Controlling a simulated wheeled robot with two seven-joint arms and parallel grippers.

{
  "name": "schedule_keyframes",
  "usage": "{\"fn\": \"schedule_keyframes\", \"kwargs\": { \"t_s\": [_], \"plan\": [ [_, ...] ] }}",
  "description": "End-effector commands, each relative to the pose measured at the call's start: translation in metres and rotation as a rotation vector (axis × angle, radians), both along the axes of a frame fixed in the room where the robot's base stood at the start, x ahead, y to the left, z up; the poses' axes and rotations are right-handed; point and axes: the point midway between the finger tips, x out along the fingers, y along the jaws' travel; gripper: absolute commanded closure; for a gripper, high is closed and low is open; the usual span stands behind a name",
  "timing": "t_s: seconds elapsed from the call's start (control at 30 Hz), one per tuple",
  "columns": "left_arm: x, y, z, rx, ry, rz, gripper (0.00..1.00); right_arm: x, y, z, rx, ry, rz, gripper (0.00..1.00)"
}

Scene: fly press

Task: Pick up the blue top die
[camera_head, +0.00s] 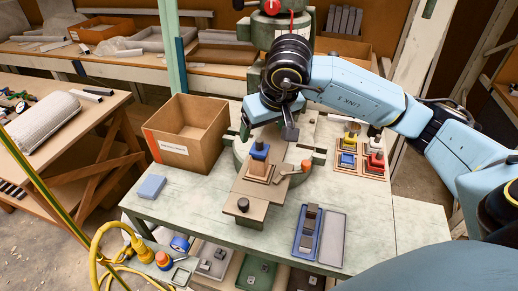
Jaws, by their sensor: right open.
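A blue die (259,151) sits on top of a brown stack on the fixture plate (240,187) at the middle of the press bench. My right gripper (269,134) reaches in from the right, is open, and hangs just above and behind this blue die. Whether its fingers touch the die cannot be told. Another blue die-like piece (347,160) sits in a wooden rack (374,176) at the right, beside yellow and red ones. My left gripper is not in view.
An open cardboard box (189,142) stands left of the fixture. A light blue block (151,186) lies on the bench's left. A blue tray (308,232) with grey pieces lies in front. An orange-ended handle (305,166) is beside the die. The green press (270,30) rises behind.

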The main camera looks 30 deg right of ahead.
Motion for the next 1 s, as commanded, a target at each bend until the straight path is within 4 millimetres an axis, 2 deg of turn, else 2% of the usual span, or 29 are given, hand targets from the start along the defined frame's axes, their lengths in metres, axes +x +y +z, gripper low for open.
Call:
{"fn": "schedule_keyframes", "kwargs": {
  "t_s": [0.1,0.33,0.6,0.87,0.9,1.0],
  "plan": [
    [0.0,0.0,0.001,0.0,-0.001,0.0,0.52,0.006,0.0,-0.015,0.003,0.002,-0.001,0.22],
    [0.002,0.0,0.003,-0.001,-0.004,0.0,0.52,0.013,-0.002,-0.03,0.004,0.004,-0.002,0.22],
    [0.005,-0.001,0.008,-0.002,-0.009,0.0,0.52,0.029,-0.005,-0.064,0.005,0.002,-0.001,0.22],
    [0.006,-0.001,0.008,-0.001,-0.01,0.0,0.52,0.031,-0.006,-0.067,0.003,-0.001,0.0,0.22],
    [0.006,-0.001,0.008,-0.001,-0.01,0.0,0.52,0.03,-0.006,-0.067,0.003,-0.001,0.0,0.23],
    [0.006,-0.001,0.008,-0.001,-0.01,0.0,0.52,0.03,-0.006,-0.067,0.003,0.0,0.0,0.36]
  ]
}}
